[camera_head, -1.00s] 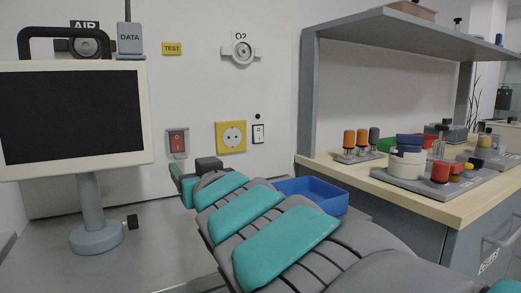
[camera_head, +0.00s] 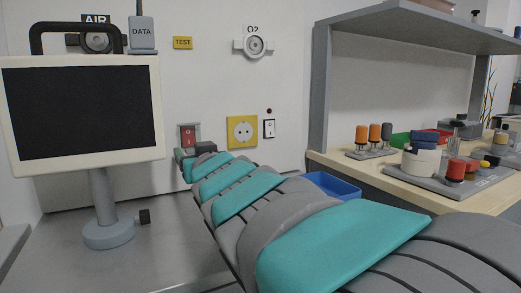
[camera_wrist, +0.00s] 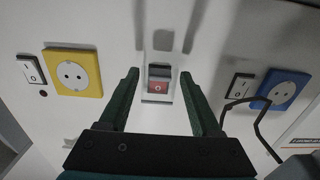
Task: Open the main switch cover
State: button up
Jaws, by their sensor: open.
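The main switch is a red rocker (camera_head: 188,135) in a pale frame on the white wall, left of a yellow socket. My gripper overlaps its lower part in the head view. In the wrist view, the red switch (camera_wrist: 159,87) shows between my fingers, with a dark grey strip along its upper edge. I cannot tell the cover apart clearly from the frame. My gripper (camera_wrist: 159,74) is open and empty, one green finger on each side of the switch. Whether the fingertips touch the wall or frame is unclear.
The yellow socket (camera_head: 242,131) and a white switch (camera_head: 269,128) are to the right. A blue socket (camera_wrist: 284,89) with a black cable nearby shows in the wrist view. A monitor (camera_head: 82,113) stands left. A blue bin (camera_head: 333,185) and a laden bench (camera_head: 385,181) lie right.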

jog(key=shift+c, duration=0.2)
grip_shut()
dwell(0.4)
